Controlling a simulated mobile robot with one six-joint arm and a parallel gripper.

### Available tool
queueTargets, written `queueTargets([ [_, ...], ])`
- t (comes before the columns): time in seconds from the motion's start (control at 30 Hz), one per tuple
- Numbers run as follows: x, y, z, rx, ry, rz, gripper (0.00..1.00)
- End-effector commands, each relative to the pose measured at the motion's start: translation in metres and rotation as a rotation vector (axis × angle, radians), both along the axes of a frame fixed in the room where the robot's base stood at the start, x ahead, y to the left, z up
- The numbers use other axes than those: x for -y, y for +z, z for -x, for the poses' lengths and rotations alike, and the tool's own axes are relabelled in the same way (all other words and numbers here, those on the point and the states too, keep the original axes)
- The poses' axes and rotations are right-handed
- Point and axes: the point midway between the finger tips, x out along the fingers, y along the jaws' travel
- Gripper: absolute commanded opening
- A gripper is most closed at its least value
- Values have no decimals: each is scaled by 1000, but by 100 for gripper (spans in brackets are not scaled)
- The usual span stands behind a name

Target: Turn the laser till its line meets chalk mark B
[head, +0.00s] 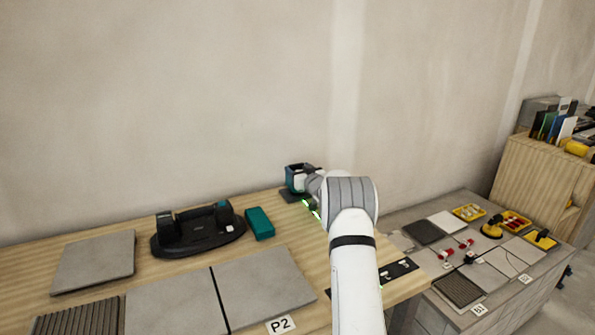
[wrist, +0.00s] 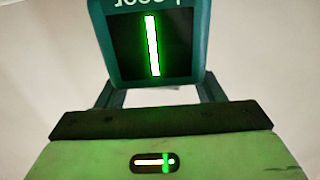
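The laser (head: 294,182), a teal and dark box, stands at the back edge of the wooden table beside the wall. In the wrist view the laser (wrist: 197,45) fills the upper middle, with a bright upright green line in its dark window. Below it are a dark bar and a green-lit face with a small slot. A short green laser line (head: 311,208) shows on the table beside my arm. My gripper (head: 313,176) is at the laser's right side, mostly hidden by my wrist; its fingers' opening is unclear. I cannot make out chalk mark B.
A black cradle-like tool (head: 200,241) and a teal block (head: 259,223) lie left of the laser. Grey tiles (head: 264,288) and a P2 label (head: 281,324) are at the front. A lower bench (head: 425,268) with tiles and tools stands at right.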

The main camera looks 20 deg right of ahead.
Motion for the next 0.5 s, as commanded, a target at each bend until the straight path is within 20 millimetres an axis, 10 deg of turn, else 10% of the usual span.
queueTargets([
  [0.5,0,-3,0,2,-16,1,32],
])
